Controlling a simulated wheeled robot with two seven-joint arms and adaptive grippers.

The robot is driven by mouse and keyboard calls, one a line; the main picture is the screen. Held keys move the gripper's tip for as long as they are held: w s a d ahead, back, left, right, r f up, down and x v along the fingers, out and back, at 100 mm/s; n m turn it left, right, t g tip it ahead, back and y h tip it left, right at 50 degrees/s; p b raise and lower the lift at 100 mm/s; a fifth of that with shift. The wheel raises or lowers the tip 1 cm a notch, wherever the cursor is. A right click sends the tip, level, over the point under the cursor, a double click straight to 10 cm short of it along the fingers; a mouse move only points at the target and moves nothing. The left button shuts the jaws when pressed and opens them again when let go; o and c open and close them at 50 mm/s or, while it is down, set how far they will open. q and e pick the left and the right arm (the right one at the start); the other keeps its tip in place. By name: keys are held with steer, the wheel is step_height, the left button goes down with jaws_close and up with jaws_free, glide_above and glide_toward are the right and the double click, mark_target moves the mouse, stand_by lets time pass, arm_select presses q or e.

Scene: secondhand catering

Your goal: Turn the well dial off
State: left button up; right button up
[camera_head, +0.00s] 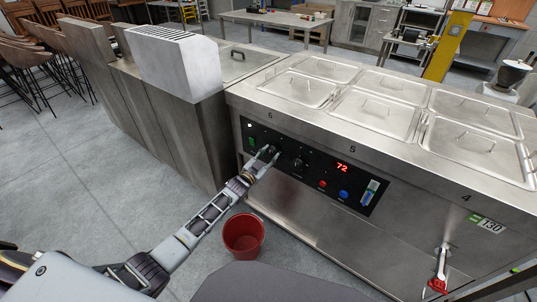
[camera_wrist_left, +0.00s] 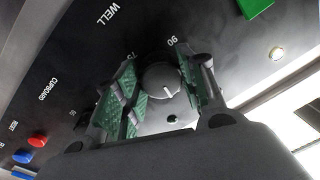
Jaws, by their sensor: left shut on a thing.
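The gripper is shut on the dial. The printed word WELL and the marks 75 and 90 show beside it. In the head view my left gripper (camera_head: 268,153) reaches the panel's left part and mostly hides the dial. My right gripper is not in view.
A second dial (camera_head: 298,163) is just right of the gripper. A red display (camera_head: 342,167) reads 72; red (camera_head: 323,184) and blue (camera_head: 344,194) buttons are below it. Lidded wells (camera_head: 372,112) top the steel counter. A red bucket (camera_head: 243,235) stands on the floor below my arm.

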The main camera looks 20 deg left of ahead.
mark_target(270, 155)
arm_select(q)
steer(key=shift+f+n+p, duration=0.1)
steer(key=shift+n+p, duration=0.35)
steer(key=shift+n, duration=0.55)
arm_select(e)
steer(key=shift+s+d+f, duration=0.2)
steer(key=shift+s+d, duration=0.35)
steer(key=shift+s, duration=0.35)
arm_select(q)
steer(key=o, duration=1)
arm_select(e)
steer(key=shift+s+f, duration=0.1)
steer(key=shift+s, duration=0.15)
arm_select(q)
steer(key=shift+s, duration=0.15)
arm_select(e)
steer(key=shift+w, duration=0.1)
arm_select(q)
steer(key=shift+v, duration=5.85)
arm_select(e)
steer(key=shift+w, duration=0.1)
